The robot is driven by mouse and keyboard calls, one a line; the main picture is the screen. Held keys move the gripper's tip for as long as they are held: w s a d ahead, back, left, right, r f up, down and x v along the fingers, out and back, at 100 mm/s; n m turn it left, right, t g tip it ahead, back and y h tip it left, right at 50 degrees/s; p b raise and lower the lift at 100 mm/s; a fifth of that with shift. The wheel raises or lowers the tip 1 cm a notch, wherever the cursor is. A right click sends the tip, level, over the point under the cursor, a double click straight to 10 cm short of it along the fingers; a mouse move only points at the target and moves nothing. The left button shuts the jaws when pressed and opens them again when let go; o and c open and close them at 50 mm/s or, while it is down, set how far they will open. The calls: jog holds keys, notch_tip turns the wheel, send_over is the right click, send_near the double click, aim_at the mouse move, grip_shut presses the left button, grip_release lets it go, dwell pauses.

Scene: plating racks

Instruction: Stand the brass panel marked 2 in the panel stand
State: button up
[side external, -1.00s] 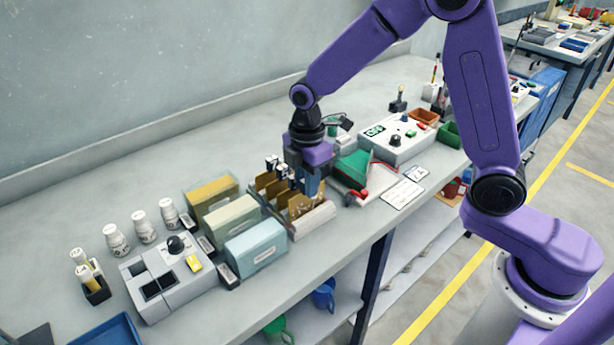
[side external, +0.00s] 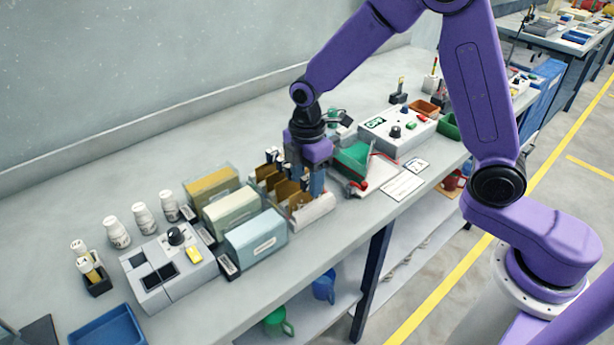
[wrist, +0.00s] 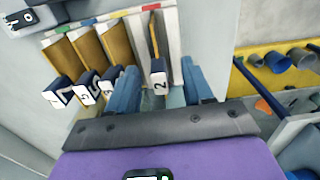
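The brass panel marked 2 (wrist: 154,38) stands in a slotted rack (wrist: 172,22) in the wrist view, seen nearly edge-on, its numbered dark tab toward me. My gripper (wrist: 160,80) is open, with one blue finger on each side of that tab and a gap to both. In the side view my gripper (side external: 309,180) is low over the right end of the rack (side external: 312,214). A green sloped piece (side external: 352,160) on a pale base with red parts is just right of it. I cannot tell whether this is the panel stand.
Other brass panels (wrist: 88,55) with numbered tabs stand close left of my gripper. Tanks (side external: 256,240) stand left of the rack. A control box (side external: 397,131) is at right, and a white card (side external: 403,186) lies near the front edge. Bare bench lies behind the rack.

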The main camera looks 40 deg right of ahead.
notch_tip(320, 180, up, 18)
jog(key=shift+f, duration=0.25)
dwell(0.5)
jog(key=shift+s, duration=0.1)
jog(key=s+d+f+m, duration=0.1)
jog(key=s+d+f, duration=0.2)
jog(key=s, duration=0.6)
jog(key=s+d+f+m, duration=0.2)
jog(key=s+d+f, duration=0.1)
jog(key=s, duration=0.6)
jog(key=s+d+f+m, duration=0.2)
jog(key=s+d+f, duration=0.1)
jog(key=s, duration=0.6)
jog(key=shift+d+f, duration=0.15)
jog(key=shift+d, duration=0.2)
